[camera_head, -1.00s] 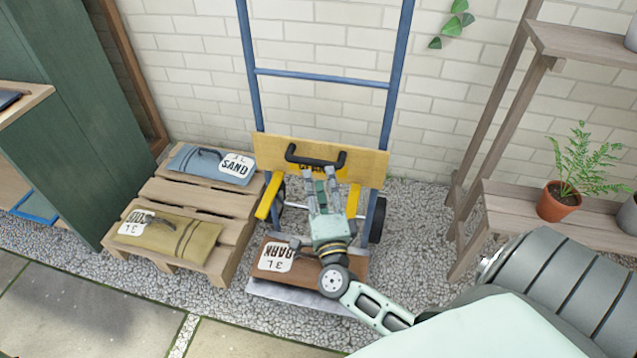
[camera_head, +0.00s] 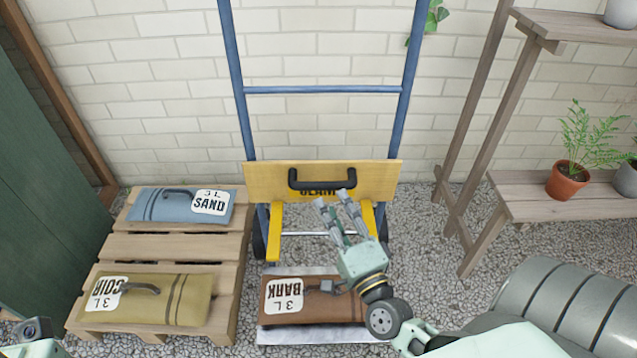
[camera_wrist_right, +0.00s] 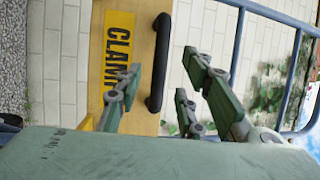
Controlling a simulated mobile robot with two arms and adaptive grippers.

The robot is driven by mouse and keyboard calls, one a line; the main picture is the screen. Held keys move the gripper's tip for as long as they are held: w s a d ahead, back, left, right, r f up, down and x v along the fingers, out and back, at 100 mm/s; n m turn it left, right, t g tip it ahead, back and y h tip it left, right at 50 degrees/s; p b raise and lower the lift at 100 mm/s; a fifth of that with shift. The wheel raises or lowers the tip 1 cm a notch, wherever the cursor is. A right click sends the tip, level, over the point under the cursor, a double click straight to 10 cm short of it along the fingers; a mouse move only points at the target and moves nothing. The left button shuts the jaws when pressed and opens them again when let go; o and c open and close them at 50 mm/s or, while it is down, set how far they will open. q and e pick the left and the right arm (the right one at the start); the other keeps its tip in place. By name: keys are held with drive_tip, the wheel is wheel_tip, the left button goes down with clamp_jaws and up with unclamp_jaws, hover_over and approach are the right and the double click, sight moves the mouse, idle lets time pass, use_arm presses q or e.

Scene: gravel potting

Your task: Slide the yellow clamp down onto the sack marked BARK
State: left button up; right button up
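The yellow clamp (camera_head: 376,181) is a yellow board with a black handle (camera_head: 322,186) and two yellow arms, raised on the blue hand truck. The brown sack marked BARK (camera_head: 335,312) lies below it on the truck's metal plate. My right gripper (camera_head: 333,198) is open just in front of the clamp, close to the right part of the handle. In the right wrist view, the handle (camera_wrist_right: 157,62) shows beyond the gap between the spread fingers, which do not grip it. My left gripper's fingers are out of view; only a bit of my left arm shows at the lower left.
The blue hand truck (camera_head: 238,75) stands against the brick wall. A wooden pallet (camera_head: 166,247) on the left holds the SAND sack (camera_head: 160,205) and the COIR sack (camera_head: 185,300). A wooden shelf (camera_head: 525,203) with a potted fern (camera_head: 567,181) stands right. Gravel lies between.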

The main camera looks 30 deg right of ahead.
sight(320, 186)
drive_tip(key=shift+b+x, duration=0.45)
drive_tip(key=shift+x, duration=3.35)
clamp_jaws()
